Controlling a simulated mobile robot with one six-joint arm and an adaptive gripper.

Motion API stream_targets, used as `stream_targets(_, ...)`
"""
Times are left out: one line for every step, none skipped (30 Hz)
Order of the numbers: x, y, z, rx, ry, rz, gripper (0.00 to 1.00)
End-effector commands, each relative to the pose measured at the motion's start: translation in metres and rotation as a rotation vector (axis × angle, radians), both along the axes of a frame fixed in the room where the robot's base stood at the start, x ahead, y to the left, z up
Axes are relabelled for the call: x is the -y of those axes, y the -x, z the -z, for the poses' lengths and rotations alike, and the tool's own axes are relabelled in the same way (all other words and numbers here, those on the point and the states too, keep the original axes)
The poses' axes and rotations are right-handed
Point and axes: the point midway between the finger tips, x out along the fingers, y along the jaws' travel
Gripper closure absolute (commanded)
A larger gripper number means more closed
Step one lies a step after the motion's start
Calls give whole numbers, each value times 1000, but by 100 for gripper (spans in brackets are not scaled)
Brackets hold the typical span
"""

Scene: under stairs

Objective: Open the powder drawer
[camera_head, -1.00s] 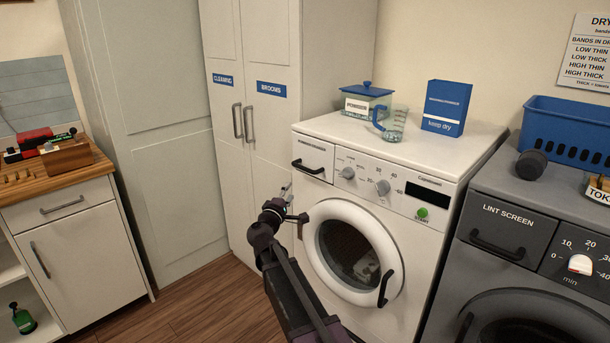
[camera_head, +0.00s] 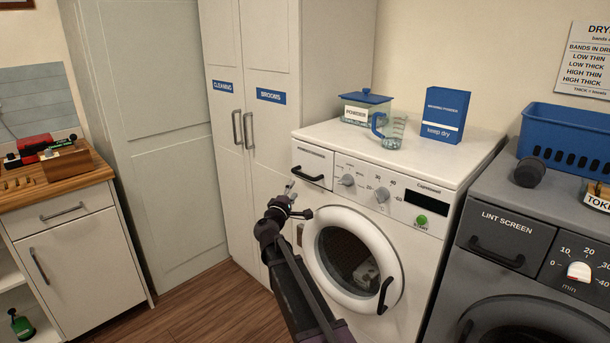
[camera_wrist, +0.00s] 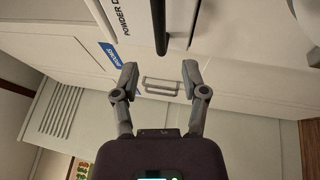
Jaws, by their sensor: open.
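The powder drawer (camera_head: 312,167) is at the upper left of the white washing machine's front and is shut, with a black bar handle (camera_head: 307,174). In the wrist view the drawer (camera_wrist: 134,12) is at the top, with its dark handle (camera_wrist: 159,25) reaching down between and beyond my fingertips. My gripper (camera_head: 295,200) is just below and left of the handle in the head view. In the wrist view my gripper (camera_wrist: 160,72) is open, its two fingers wide apart with nothing between their tips. The gripper appears apart from the handle.
The round washer door (camera_head: 352,258) is shut below the drawer. A powder tub (camera_head: 364,110), glass jug (camera_head: 391,130) and blue box (camera_head: 445,115) stand on top. The cleaning and brooms cupboard (camera_head: 263,150) is close on the left. The grey dryer (camera_head: 500,240) is right.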

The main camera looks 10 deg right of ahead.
Motion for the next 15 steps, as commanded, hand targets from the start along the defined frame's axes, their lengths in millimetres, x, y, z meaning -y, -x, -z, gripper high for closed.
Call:
stream_targets(4, -10, -3, 0, 0, 1, 43)
stream_targets(7, -14, -4, 0, 0, 1, 43)
stream_targets(10, -19, -5, 0, 0, 1, 43)
stream_targets(12, -23, -6, 0, 0, 1, 43)
stream_targets(15, -27, -7, 0, 0, 1, 43)
stream_targets(18, -32, -8, 0, 0, 1, 43)
stream_targets(20, -36, -9, 0, 0, 1, 43)
stream_targets(22, -40, -10, 0, 0, 1, 43)
stream_targets(25, -45, -11, 0, 0, 1, 43)
stream_targets(28, -49, -11, 0, 0, 0, 43)
stream_targets(30, -52, -12, 0, 0, 0, 43)
stream_targets(32, -57, -13, -1, 1, 0, 43)
stream_targets(34, -60, -14, -1, 1, 0, 43)
stream_targets(36, -62, -14, 0, 1, 0, 43)
stream_targets(38, -66, -15, 0, 1, 0, 43)
